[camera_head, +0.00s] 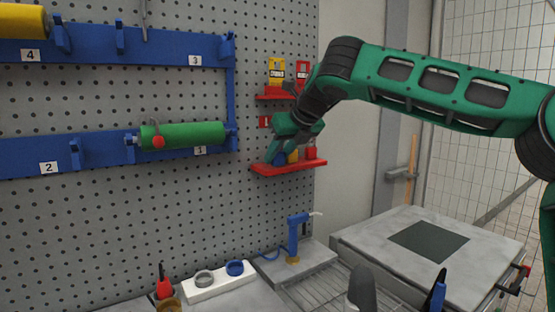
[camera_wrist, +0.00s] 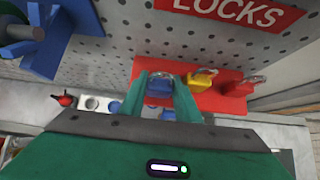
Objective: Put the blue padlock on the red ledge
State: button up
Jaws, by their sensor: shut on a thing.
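The blue padlock (camera_wrist: 159,88) is between the two fingers of my gripper (camera_wrist: 163,92) in the wrist view, and the gripper is shut on it. In the head view the blue padlock (camera_head: 280,158) shows just below my gripper (camera_head: 284,150), at the left end of the lower red ledge (camera_head: 290,168). The red ledge (camera_wrist: 218,101) lies behind and under the padlock in the wrist view. I cannot tell whether the padlock touches the ledge. A yellow padlock (camera_wrist: 201,78) and a red padlock (camera_wrist: 240,87) stand on the ledge to its right.
A red LOCKS sign (camera_wrist: 235,10) is on the pegboard above the ledge. An upper red shelf (camera_head: 275,97) holds yellow and red items. A green roller (camera_head: 182,135) on a blue rack is at the left. A blue tap-like tool (camera_head: 293,238) stands below.

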jog(key=shift+f, duration=0.2)
jog(key=o, duration=0.8)
jog(key=shift+s+r, duration=0.1)
jog(key=v, duration=1.1)
jog(key=shift+s+d+r, duration=0.2)
jog(key=shift+r, duration=0.1)
